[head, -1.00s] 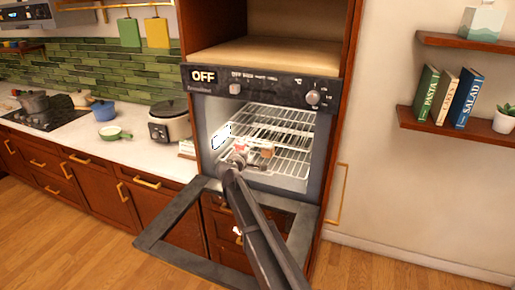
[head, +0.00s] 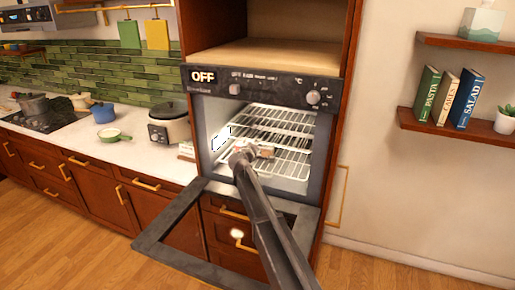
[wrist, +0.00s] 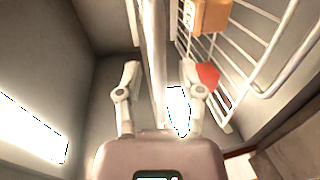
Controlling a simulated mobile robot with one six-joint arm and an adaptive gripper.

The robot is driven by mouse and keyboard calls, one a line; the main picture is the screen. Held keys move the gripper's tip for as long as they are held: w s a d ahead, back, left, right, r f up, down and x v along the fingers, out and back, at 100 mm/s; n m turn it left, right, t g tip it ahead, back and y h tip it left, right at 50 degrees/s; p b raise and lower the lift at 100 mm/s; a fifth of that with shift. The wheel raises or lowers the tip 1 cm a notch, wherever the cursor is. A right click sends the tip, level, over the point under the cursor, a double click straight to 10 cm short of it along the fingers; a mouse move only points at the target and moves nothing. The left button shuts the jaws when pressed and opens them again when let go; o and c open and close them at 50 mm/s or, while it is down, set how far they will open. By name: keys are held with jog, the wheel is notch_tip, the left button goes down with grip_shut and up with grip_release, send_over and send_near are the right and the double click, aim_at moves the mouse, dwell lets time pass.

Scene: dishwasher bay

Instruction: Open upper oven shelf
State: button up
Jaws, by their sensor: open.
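The oven (head: 200,115) has its door (head: 165,243) folded down. The upper shelf (head: 290,115) is a wire rack inside the cavity, above a lower wire rack (head: 290,162). My gripper (head: 242,152) reaches into the oven at the left front of the racks; the arm hides part of the cavity. In the wrist view my gripper (wrist: 163,78) is open, with its fingers apart and a pale bar (wrist: 154,60) running between them. I cannot tell whether the fingers touch it. Rack wires (wrist: 245,55) lie to the right.
A brown block (wrist: 211,15) sits by the rack wires, and a red item (wrist: 207,76) shows beside the right finger. A rice cooker (head: 168,125) stands on the counter at left. The floor to the right of the oven is clear.

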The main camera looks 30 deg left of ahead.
grip_shut()
